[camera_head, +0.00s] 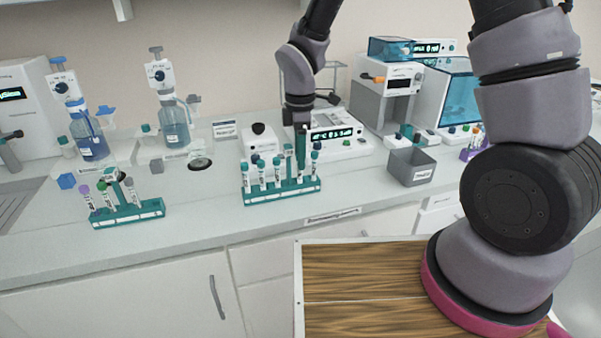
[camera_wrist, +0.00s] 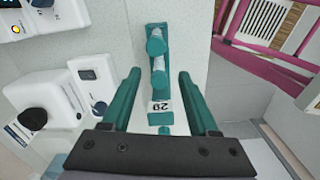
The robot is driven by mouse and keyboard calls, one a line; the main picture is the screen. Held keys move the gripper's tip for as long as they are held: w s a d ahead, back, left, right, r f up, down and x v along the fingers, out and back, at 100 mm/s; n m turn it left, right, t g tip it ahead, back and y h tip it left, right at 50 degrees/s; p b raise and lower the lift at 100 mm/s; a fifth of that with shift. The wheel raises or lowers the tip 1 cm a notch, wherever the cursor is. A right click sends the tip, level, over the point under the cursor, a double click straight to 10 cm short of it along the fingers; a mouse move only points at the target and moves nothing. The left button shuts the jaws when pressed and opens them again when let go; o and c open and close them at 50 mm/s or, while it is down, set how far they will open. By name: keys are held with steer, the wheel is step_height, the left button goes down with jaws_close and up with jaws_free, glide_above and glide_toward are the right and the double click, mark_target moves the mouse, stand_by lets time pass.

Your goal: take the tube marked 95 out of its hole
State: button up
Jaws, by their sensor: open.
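In the wrist view my gripper (camera_wrist: 160,85) is open, one finger on each side of the rack's row.
Another teal rack (camera_head: 128,216) with mixed-colour caps stands at left. A grey bin (camera_head: 411,167) is right of the tubes. A white instrument (camera_head: 335,134) stands behind the rack, with bottles (camera_head: 174,124) back left. The counter in front of the rack is a narrow clear strip.

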step_height(320, 180, down, 5)
steer(key=shift+r, duration=0.1)
jaws_close()
steer(key=shift+r, duration=0.1)
step_height(320, 180, up, 18)
stand_by(0.9)
steer(key=shift+w, duration=0.1)
